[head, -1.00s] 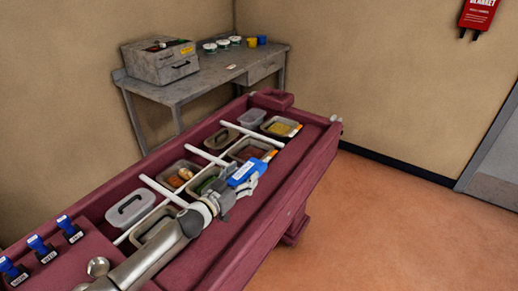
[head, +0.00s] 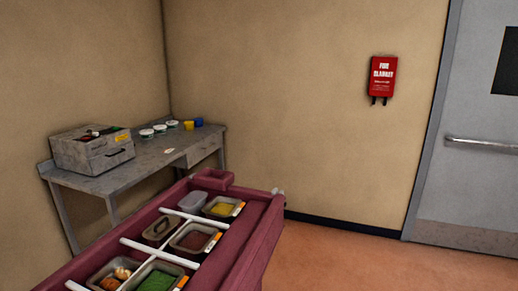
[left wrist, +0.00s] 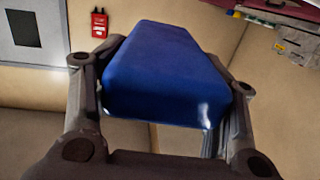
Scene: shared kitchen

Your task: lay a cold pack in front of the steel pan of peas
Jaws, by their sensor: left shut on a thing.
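The steel pan of peas (head: 176,268) is at the bottom of the head view, in the maroon cart's divided well. Its green contents show, and the frame's lower edge cuts it off. An orange-and-white label is at its right edge. The cold pack (left wrist: 160,65) is a blue block with rounded edges in the left wrist view. My left gripper (left wrist: 165,80) is shut on it, with one finger along each side. The gripper and pack are outside the head view now. My right gripper is in neither view.
White dividers (head: 160,252) cross the cart (head: 245,255). Beyond the peas are a pan of reddish-brown food (head: 195,241), a pan of yellow food (head: 222,209) and lidded containers. A grey side table (head: 165,152) with a metal box (head: 92,150) stands behind. Floor at right is clear.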

